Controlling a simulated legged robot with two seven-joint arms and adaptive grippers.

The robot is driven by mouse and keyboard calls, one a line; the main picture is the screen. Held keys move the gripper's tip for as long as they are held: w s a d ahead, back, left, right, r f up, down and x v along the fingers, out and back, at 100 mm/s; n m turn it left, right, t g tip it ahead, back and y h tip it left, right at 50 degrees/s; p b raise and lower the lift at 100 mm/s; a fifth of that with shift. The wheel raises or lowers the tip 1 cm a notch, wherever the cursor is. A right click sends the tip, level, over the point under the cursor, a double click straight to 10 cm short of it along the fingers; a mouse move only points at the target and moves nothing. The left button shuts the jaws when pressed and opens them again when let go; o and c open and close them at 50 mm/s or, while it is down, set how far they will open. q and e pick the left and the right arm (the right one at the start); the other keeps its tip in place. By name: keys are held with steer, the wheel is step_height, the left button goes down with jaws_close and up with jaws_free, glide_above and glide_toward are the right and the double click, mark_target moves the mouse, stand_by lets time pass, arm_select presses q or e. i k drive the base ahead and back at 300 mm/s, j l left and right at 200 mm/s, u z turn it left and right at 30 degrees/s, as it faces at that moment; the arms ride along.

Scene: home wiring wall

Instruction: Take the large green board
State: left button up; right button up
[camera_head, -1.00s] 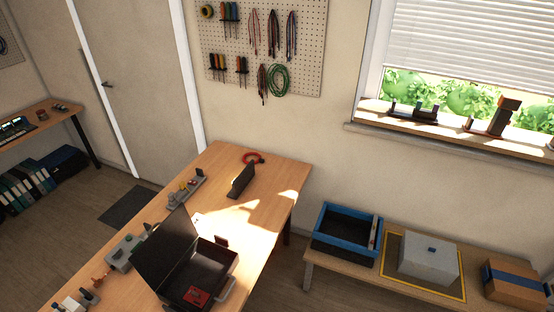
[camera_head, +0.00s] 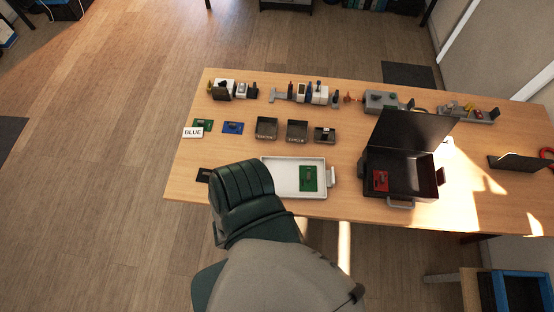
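A large green board (camera_head: 308,179) with a dark part on it lies in the right part of a white tray (camera_head: 280,182) near the table's front edge. A smaller green board (camera_head: 204,124) lies at the table's left end, partly behind a white card marked BLUE (camera_head: 193,132). A blue board (camera_head: 233,128) is beside it. A red board (camera_head: 381,180) lies in the open black case (camera_head: 412,188) right of the tray. Neither of my grippers shows in this view.
A dark green padded form (camera_head: 240,190), perhaps a chair, and a grey form (camera_head: 285,275) stand before the table and hide the tray's left front. Three small dark bins (camera_head: 297,131) stand behind the tray. Several devices line the table's back edge.

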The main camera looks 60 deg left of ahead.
mark_target(308, 179)
steer(key=u, duration=1.7)
